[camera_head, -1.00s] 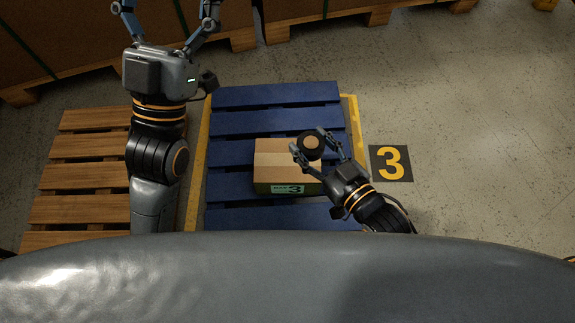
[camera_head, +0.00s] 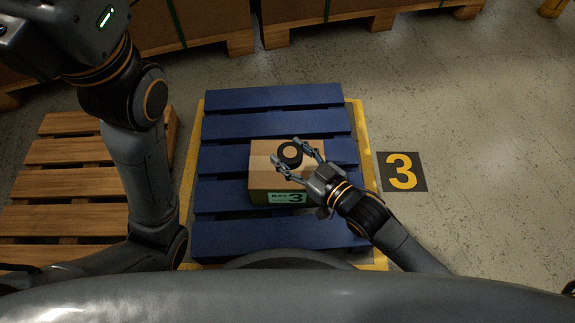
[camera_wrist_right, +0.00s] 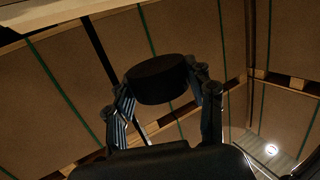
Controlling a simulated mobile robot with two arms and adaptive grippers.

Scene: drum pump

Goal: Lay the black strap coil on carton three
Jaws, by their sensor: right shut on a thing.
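The black strap coil (camera_head: 290,154) is a short, thick black ring with a tan centre, seen from above over the carton. My right gripper (camera_head: 289,155) is shut on it, one finger at each side. In the right wrist view the coil (camera_wrist_right: 158,80) is a dark disc between the fingertips. Carton three (camera_head: 262,178) is a brown box with a green label showing a 3, lying below the coil. I cannot tell whether the coil touches its top. Of my left arm, only the wrist housing and links show at the upper left; its fingers are outside the frame.
The carton stands on a blue pallet (camera_head: 270,97) inside a yellow floor outline. A floor sign with a yellow 3 (camera_head: 402,171) lies to the right. A wooden pallet (camera_head: 75,180) is at the left, and large brown crates stand at the back. The right floor is clear.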

